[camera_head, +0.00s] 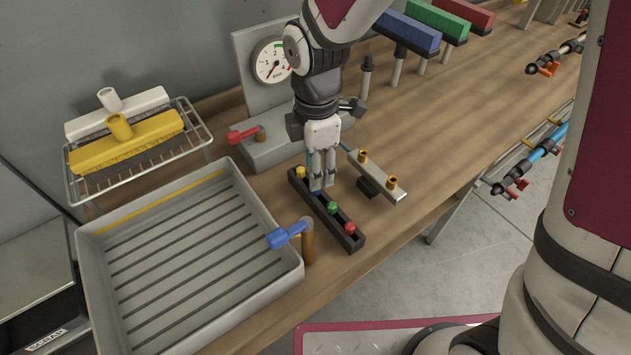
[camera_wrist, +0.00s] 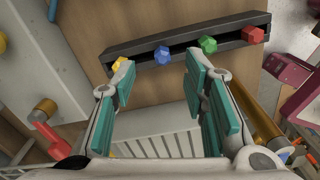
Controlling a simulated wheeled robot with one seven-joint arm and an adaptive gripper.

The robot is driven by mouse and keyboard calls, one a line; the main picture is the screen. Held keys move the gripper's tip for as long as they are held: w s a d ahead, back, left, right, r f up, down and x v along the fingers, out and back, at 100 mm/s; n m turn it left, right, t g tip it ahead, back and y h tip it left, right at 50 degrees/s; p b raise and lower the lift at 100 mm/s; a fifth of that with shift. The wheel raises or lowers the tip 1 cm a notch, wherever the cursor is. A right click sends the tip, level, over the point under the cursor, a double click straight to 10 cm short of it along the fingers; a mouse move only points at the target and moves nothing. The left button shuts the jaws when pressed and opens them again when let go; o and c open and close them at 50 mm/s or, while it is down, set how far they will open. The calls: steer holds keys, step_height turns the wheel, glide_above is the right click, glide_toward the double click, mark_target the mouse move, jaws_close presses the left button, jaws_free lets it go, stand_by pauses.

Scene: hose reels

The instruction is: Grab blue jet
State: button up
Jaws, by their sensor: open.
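The blue jet (camera_wrist: 162,54) sits in a dark narrow rack (camera_wrist: 225,36) between the yellow jet (camera_wrist: 118,64) and the green jet (camera_wrist: 208,44). The red jet (camera_wrist: 253,35) is at the rack's end. My gripper (camera_head: 322,187) points down over the rack, open and empty. In the wrist view the blue jet shows just past the fingertips, between the two teal-padded fingers. In the head view my fingers mostly hide it; only a little blue (camera_head: 317,193) shows beside them. Whether the fingers touch it I cannot tell.
A grey ribbed tray (camera_head: 236,170) with a blue-handled tap (camera_head: 287,236) stands left of the rack. A plate with two brass fittings (camera_head: 380,174) is close on the right. A gauge panel (camera_head: 272,62) stands behind. Bare wooden bench (camera_head: 450,115) lies further right.

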steer(key=f, duration=0.4)
steer(key=shift+s+f, duration=0.2)
steer(key=shift+f, duration=0.1)
steer(key=c, duration=0.9)
steer(key=shift+r, duration=0.1)
